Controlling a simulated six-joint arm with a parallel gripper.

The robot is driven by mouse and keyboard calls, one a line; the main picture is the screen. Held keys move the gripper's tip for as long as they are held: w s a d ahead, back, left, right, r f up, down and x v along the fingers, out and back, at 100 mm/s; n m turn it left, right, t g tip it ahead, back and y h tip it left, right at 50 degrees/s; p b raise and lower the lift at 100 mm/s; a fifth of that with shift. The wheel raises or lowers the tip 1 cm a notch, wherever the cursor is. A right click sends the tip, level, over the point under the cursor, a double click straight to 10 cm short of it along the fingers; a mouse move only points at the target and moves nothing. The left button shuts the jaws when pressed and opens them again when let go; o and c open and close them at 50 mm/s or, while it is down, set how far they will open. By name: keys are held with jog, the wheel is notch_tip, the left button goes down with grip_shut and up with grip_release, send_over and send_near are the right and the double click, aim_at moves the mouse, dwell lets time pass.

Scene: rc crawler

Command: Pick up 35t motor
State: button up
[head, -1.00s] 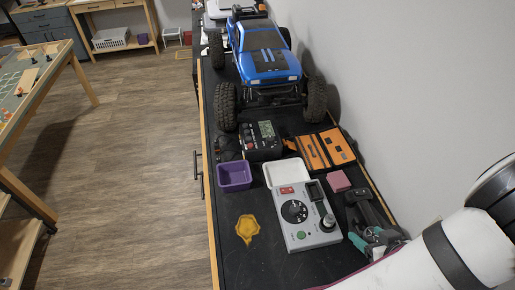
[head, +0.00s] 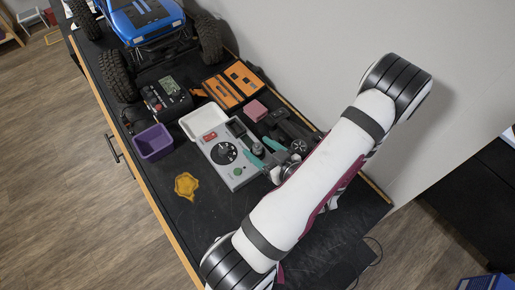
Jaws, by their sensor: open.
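My gripper (head: 261,153) comes from beneath my white arm. Its two teal fingers are open, one on each side of the cylinder in the head view. I cannot tell whether they are level with it or above it, nor whether they touch it. My arm hides part of the gripper body.
A white tray (head: 203,120), purple bin (head: 153,142), pink block (head: 255,111) and orange case (head: 232,85) lie around the box. A black tool (head: 292,128) lies close right of the gripper. A yellow piece (head: 186,185) is at the front; a blue crawler (head: 145,18) stands behind.

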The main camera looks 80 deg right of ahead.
jog(key=shift+x, duration=0.75)
grip_shut()
jog(key=shift+r, duration=0.1)
